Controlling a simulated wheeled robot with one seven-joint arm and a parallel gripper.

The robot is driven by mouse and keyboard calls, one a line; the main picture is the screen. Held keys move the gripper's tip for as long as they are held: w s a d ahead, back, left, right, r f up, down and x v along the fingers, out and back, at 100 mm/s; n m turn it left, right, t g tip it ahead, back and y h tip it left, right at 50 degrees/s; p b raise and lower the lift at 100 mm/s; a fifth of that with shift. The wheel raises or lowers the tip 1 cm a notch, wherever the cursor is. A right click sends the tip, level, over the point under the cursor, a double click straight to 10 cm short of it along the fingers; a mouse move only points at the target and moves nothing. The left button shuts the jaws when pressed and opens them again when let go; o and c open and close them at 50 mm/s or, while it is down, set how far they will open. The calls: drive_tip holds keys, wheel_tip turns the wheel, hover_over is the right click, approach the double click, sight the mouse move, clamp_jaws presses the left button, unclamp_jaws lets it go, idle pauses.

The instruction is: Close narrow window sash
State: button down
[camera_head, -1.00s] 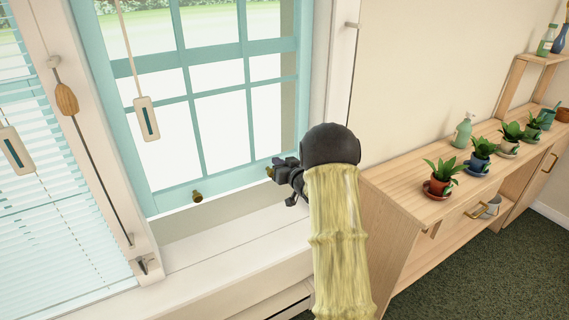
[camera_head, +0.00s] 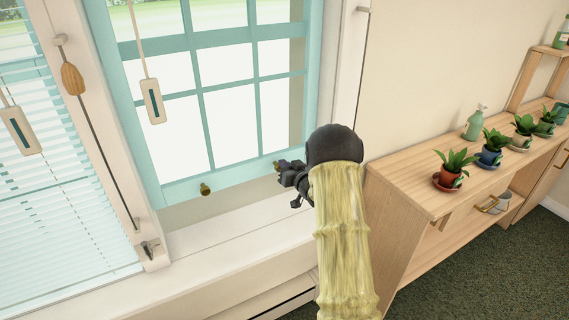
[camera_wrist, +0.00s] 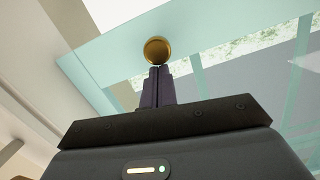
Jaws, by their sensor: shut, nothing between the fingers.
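The teal window sash (camera_head: 236,181) has a grid of panes and two brass knobs on its lower rail. The left knob (camera_head: 205,189) is clear of my arm. The right knob (camera_head: 276,166) is at my gripper's tip, partly hidden. A beige strip shows between the lower rail and the white sill. My gripper (camera_head: 284,168) is shut and empty at the rail's right end. In the wrist view my gripper (camera_wrist: 158,72) has its fingertips just below the round brass knob (camera_wrist: 157,49); I cannot tell whether they touch. The teal rail (camera_wrist: 110,60) lies behind.
A wooden shelf unit (camera_head: 405,190) with potted plants (camera_head: 456,166) stands right of my arm. A white window frame post (camera_head: 110,140) and blinds (camera_head: 60,220) are at the left. A pull cord handle (camera_head: 153,101) hangs before the panes.

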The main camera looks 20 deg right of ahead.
wheel_tip(320, 180, down, 13)
drive_tip(key=b, duration=0.7)
drive_tip(key=shift+r, duration=0.15)
drive_tip(key=s+d+r+p, duration=0.2)
drive_tip(key=s+r, duration=0.3)
drive_tip(key=s, duration=0.5)
drive_tip(key=shift+s, duration=0.1)
